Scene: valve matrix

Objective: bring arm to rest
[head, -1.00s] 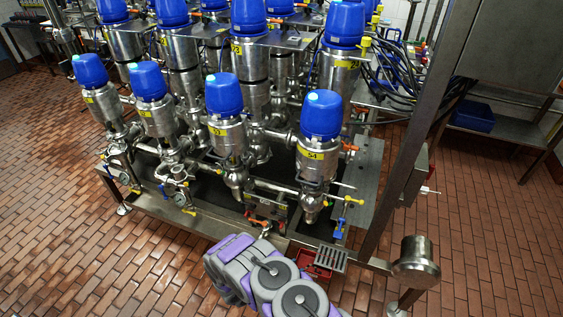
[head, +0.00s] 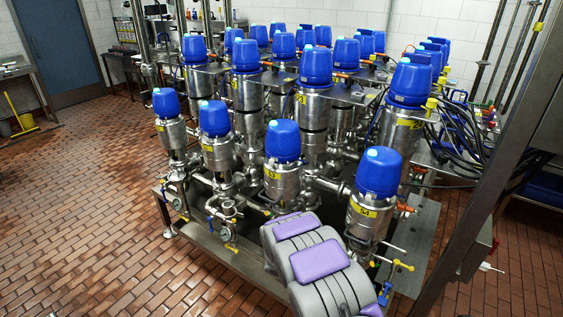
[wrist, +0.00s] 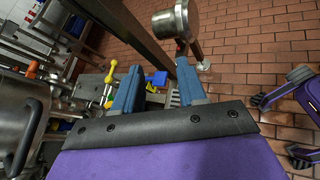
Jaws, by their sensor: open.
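My gripper (wrist: 157,88) shows in the wrist view with its two blue-grey fingers apart and nothing between them. Beyond the fingers are a blue handle and a small grate near the floor. My grey and purple arm rises at the bottom middle of the head view, in front of the valve matrix (head: 295,110). The gripper itself cannot be made out in the head view. A blue-capped valve marked 54 (head: 373,200) stands just right of my arm.
A metal frame post (head: 483,190) and hanging black cables (head: 465,140) stand at the right. In the wrist view, a steel cylinder (wrist: 171,22) is close past the fingers and a steel valve body (wrist: 18,115) is at left. Open tiled floor (head: 80,220) lies left.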

